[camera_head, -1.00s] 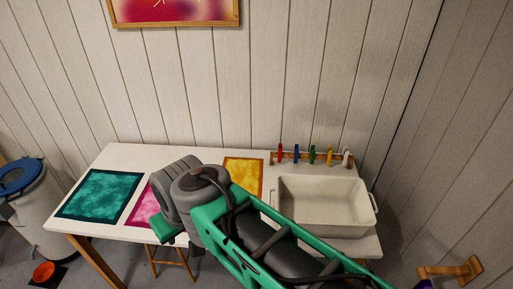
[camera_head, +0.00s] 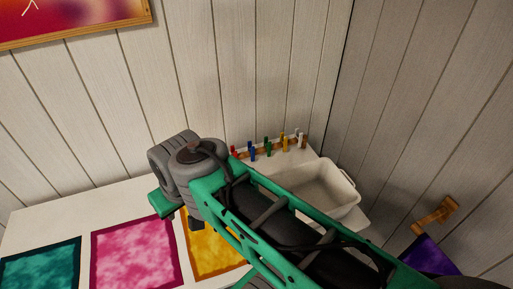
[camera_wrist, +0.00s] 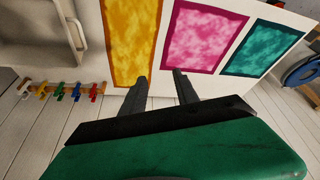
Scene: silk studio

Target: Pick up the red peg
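The red peg (camera_head: 234,151) is at the left end of a short wooden rail in the head view, close to the wall and just beyond my arm's elbow. In the wrist view the red peg (camera_wrist: 94,92) is left of my gripper (camera_wrist: 161,82), at the right end of the row. My gripper's two dark fingers are apart with nothing between them, over the table by the yellow and pink cloths. The fingers are out of sight in the head view, where my green arm blocks part of the table.
Blue (camera_head: 252,151), green (camera_head: 267,146), yellow (camera_head: 285,143) and white (camera_head: 299,138) pegs share the rail. A white basin (camera_head: 345,200) stands right of my arm. Yellow (camera_wrist: 131,25), pink (camera_wrist: 205,38) and teal (camera_wrist: 263,50) cloths lie flat on the white table (camera_head: 50,208).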

